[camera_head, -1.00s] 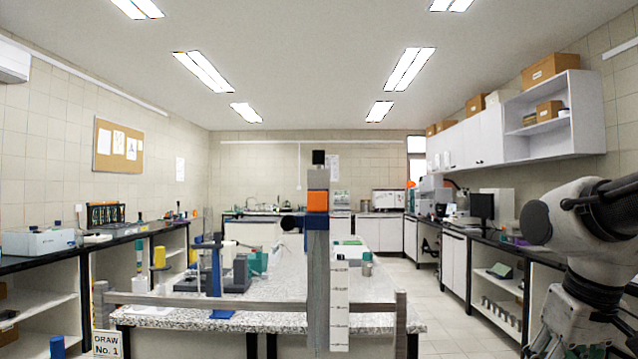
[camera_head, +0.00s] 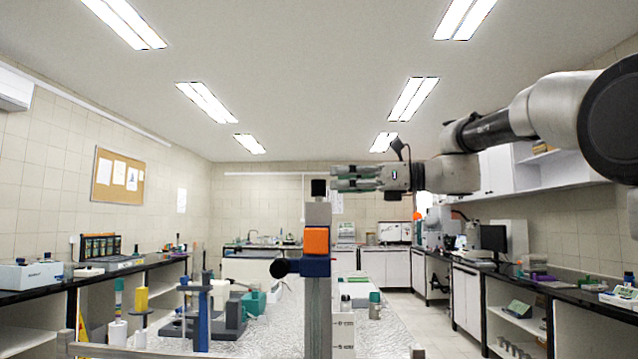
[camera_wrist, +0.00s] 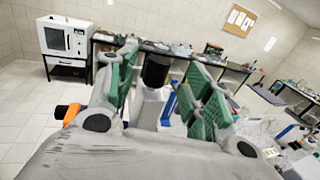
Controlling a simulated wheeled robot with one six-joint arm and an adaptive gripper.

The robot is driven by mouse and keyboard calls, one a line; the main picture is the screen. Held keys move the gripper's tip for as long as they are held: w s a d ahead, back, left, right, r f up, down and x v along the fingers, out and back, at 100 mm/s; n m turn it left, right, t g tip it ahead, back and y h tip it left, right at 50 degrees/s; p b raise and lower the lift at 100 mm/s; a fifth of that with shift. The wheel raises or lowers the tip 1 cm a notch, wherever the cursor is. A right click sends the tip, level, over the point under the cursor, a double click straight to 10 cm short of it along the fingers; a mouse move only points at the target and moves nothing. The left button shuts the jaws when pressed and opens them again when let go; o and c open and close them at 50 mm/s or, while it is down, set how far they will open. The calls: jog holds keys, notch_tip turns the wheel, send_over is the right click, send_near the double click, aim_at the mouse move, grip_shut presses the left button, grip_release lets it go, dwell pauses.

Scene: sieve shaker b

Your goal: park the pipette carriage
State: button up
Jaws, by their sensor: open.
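The pipette carriage appears to be the orange block (camera_head: 316,241) on a blue clamp (camera_head: 315,266) with a black knob (camera_head: 280,267) on its left. It sits on an upright grey column (camera_head: 319,310) topped by a black cap (camera_head: 319,187). My gripper (camera_head: 345,178) reaches in from the right, open, its green-padded fingers by the cap and above the carriage. In the wrist view, the cap (camera_wrist: 156,70) appears between the open fingers of my gripper (camera_wrist: 165,76); I cannot tell whether they touch it. The carriage is not clearly seen there.
A white scale strip (camera_head: 343,335) runs beside the lower column. A speckled bench behind holds a blue stand (camera_head: 204,318), a yellow-topped item (camera_head: 141,299) and a teal container (camera_head: 254,302). Dark-topped counters line both sides. The air above the column is clear.

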aim_at(319, 181)
jog(key=x, duration=0.6)
jog(key=shift+a, duration=0.15)
grip_shut()
